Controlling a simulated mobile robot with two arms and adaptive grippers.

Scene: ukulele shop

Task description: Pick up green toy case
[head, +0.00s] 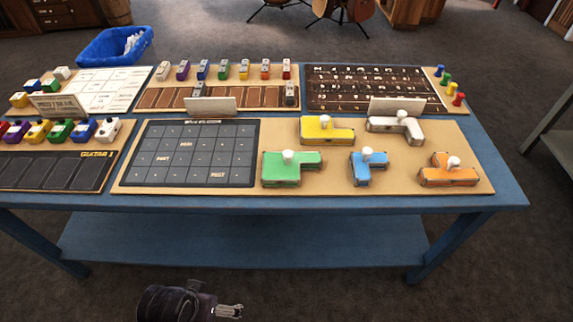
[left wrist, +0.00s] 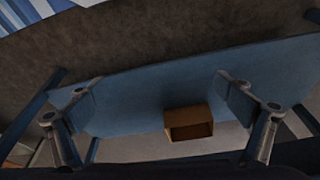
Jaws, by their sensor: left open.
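The green toy case (head: 283,170) is a green L-shaped block with a white knob on top. In the head view it rests on the tan board (head: 240,194) of the blue table (head: 330,204), just right of a dark grid. My left gripper (head: 230,311) is at the bottom of the head view, in front of the table and apart from the case. In the left wrist view its fingers (left wrist: 160,100) are spread with nothing between them. The green case cannot be made out in that view. My right gripper is not in view.
Yellow (head: 328,130), blue (head: 368,167), orange (head: 447,172) and white (head: 396,126) knobbed pieces sit near the green one. Small signs (head: 211,106) stand behind. A lower shelf (head: 250,240) is bare in the head view. An open brown box (left wrist: 188,124) shows in the wrist view.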

